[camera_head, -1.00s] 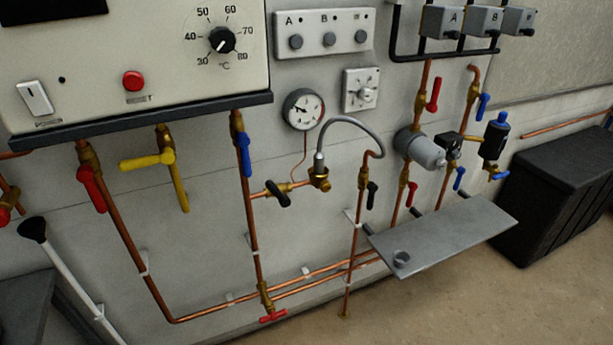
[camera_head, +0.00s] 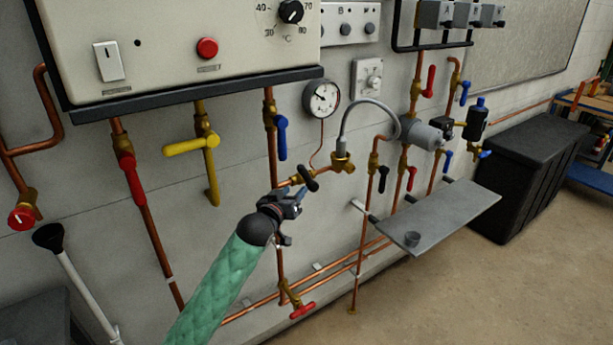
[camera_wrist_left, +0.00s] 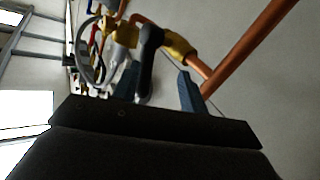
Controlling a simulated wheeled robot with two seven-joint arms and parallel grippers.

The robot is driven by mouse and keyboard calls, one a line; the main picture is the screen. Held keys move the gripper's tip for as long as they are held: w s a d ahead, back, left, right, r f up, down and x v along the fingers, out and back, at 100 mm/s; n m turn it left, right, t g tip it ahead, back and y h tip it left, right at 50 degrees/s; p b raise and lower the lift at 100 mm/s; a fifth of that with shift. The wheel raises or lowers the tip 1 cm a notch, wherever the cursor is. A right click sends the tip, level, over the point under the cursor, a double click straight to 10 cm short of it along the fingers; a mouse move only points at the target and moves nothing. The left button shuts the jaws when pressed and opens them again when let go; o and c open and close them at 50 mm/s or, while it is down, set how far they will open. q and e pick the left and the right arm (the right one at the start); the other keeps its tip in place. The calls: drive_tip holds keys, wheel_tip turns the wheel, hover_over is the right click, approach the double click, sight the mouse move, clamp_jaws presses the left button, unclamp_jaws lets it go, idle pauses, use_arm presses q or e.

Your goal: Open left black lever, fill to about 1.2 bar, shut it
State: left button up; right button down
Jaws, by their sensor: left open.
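The left black lever (camera_head: 309,181) sits on a brass valve in the short copper branch below the gauge, slanting down to the right. In the left wrist view the black lever (camera_wrist_left: 148,62) shows between the two blue fingers. My left gripper (camera_head: 297,203) is open, just below and left of this lever; contact cannot be told. The round pressure gauge (camera_head: 321,98) hangs above on the wall, its figures too small to read. A grey flexible hose (camera_head: 368,103) arches from the brass fitting (camera_head: 342,162) to the right black lever's pipe (camera_head: 374,155). My right gripper is not in view.
A blue lever (camera_head: 282,138) is on the pipe above my gripper. A yellow lever (camera_head: 190,146) and a red lever (camera_head: 131,177) are further left. A grey shelf (camera_head: 440,215) juts out at the right. A red tap (camera_head: 302,311) is low down.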

sight(301, 174)
use_arm(q)
drive_tip(key=shift+h, duration=0.4)
drive_tip(key=r, duration=0.4)
drive_tip(key=shift+w+d, duration=0.1)
drive_tip(key=shift+d, duration=0.25)
drive_tip(key=p+x, duration=0.1)
drive_tip(key=x, duration=0.5)
drive_tip(key=shift+p, duration=0.4)
drive_tip(key=shift+w+d+f, duration=0.1)
drive_tip(key=shift+w+d, duration=0.2)
drive_tip(key=shift+w, duration=0.3)
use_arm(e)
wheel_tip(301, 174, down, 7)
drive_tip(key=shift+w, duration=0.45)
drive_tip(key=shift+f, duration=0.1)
use_arm(q)
clamp_jaws()
